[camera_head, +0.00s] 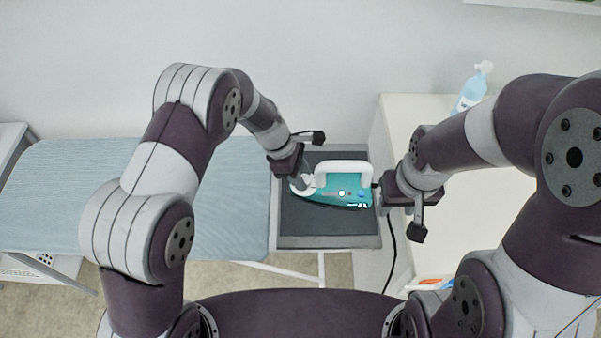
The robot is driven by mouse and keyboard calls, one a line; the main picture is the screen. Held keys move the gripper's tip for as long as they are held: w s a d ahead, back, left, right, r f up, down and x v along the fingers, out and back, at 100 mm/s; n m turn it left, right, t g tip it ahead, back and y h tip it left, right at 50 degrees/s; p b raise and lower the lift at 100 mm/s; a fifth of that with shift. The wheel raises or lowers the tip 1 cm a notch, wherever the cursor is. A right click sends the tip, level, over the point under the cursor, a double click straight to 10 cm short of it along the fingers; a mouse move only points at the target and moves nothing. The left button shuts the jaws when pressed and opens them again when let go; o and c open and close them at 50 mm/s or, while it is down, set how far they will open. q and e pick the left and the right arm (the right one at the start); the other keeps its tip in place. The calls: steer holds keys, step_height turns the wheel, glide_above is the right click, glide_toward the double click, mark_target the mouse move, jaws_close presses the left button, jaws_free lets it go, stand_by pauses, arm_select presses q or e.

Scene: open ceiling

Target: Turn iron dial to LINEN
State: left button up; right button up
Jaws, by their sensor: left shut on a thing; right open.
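The teal iron (330,194) with a white handle (343,167) lies on the dark rest plate (310,222) at the end of the ironing board. My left gripper (301,181) is shut on the iron at its left end; its fingers are small and partly hidden by the wrist. My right gripper (379,197) is open beside the iron's right end; I cannot tell whether it touches. Small light and blue marks show on the iron's side. I cannot make out the dial or its setting.
The blue ironing board (225,200) extends to the left. A white table (470,215) stands to the right, with a light blue spray bottle (470,92) at its back. A black cord (391,255) hangs between the rest plate and the table. The wall is behind.

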arm_select(q)
steer(key=shift+w+d+m+g+y, duration=0.15)
steer(key=shift+m+g, duration=0.25)
steer(key=shift+m, duration=0.65)
steer(key=shift+w+a+m+g+y, duration=0.15)
steer(key=shift+m+g, duration=0.25)
steer(key=shift+m, duration=0.65)
steer(key=shift+s+d, duration=0.1)
steer(key=o, duration=1)
steer(key=shift+o, duration=0.2)
steer(key=shift+r, duration=0.1)
steer(key=shift+r, duration=0.2)
steer(key=p+v, duration=0.6)
steer(key=v, duration=0.6)
